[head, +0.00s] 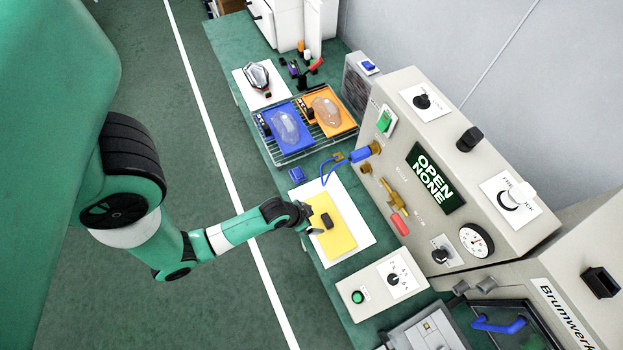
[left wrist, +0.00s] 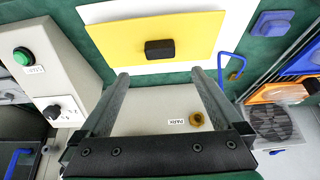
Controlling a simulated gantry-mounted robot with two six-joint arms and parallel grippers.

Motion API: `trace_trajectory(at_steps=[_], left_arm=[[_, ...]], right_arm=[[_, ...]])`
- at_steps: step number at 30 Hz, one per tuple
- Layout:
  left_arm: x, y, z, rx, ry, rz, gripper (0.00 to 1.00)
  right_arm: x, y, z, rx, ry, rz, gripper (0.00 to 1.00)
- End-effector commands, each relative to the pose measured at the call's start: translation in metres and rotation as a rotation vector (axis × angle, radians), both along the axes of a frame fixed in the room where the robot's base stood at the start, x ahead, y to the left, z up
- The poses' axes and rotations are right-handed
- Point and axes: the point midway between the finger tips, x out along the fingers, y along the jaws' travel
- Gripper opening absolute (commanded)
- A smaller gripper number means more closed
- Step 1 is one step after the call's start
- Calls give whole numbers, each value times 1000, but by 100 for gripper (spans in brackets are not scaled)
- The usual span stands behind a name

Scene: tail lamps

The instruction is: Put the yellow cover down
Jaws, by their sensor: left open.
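The yellow cover (head: 340,236) lies flat on a white sheet (head: 362,245) on the green bench. It also shows in the left wrist view (left wrist: 118,40), with its black handle (left wrist: 158,49) at the middle. My left gripper (head: 308,222) is beside the cover's left edge in the head view. In the left wrist view its two fingers (left wrist: 160,73) are spread wide with nothing between them, and the handle lies beyond the tips. My right gripper is not in view.
A grey control box (head: 380,287) with a green button stands near the sheet. A large panel (head: 455,165) with knobs and a gauge rises to the right. A wire rack (head: 293,157) holds blue and orange trays with clear lamp covers.

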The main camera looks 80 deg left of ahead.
Motion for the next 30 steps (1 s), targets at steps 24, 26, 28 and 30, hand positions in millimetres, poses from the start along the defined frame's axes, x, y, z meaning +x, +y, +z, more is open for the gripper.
trace_trajectory(at_steps=[24,26,28,30], left_arm=[[133,26,128,131,-327,-75,100],[178,27,184,173,-461,-105,100],[219,21,252,213,-613,-135,100],[248,11,316,244,-754,-162,100]], right_arm=[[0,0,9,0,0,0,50],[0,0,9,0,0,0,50],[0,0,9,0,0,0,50],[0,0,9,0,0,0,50]])
